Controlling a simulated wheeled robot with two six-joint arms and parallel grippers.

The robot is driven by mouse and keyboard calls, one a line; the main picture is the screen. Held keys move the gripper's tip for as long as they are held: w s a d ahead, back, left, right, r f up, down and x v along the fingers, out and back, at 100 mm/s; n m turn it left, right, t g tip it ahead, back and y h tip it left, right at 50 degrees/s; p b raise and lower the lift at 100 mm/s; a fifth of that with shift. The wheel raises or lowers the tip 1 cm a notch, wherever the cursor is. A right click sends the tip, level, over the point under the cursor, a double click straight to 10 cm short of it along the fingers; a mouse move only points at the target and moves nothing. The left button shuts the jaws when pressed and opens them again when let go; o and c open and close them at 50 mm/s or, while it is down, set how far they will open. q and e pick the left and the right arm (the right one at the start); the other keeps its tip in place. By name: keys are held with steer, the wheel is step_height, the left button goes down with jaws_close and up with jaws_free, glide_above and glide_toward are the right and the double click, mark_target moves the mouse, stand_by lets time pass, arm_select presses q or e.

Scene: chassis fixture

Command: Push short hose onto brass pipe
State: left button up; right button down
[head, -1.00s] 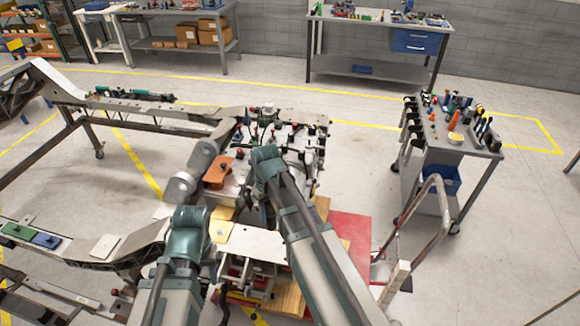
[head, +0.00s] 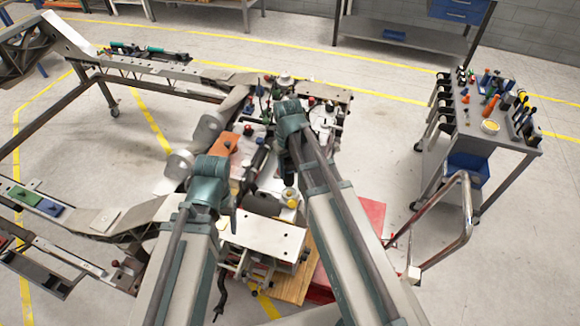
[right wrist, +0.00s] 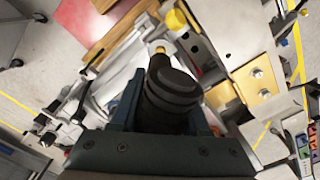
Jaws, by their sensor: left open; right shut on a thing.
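In the right wrist view, my right gripper (right wrist: 160,112) is shut on a thick black cylindrical piece, seemingly the short hose (right wrist: 172,88). A small brass-coloured end, seemingly the brass pipe (right wrist: 161,49), shows just past the hose's far end. I cannot tell whether the two touch or overlap.
A pale metal plate (head: 265,232) and an orange block (head: 225,143) sit on the crowded fixture. A red panel (head: 372,216) lies to its right. A tool cart (head: 500,135) with a bent handrail stands further right. Chassis rails (head: 160,68) run left. Open floor surrounds them.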

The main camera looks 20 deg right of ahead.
mark_target(289, 178)
steer(key=shift+f+b, duration=1.85)
steer(key=shift+f, duration=0.2)
steer(key=shift+s+f, duration=0.1)
steer(key=shift+f+b, duration=1.25)
steer(key=shift+b, duration=0.15)
steer(key=shift+f+b, duration=0.5)
steer(key=shift+c, duration=1.5)
jaws_free()
steer(key=shift+r, duration=0.1)
step_height(289, 178, up, 6)
steer(key=p, duration=0.6)
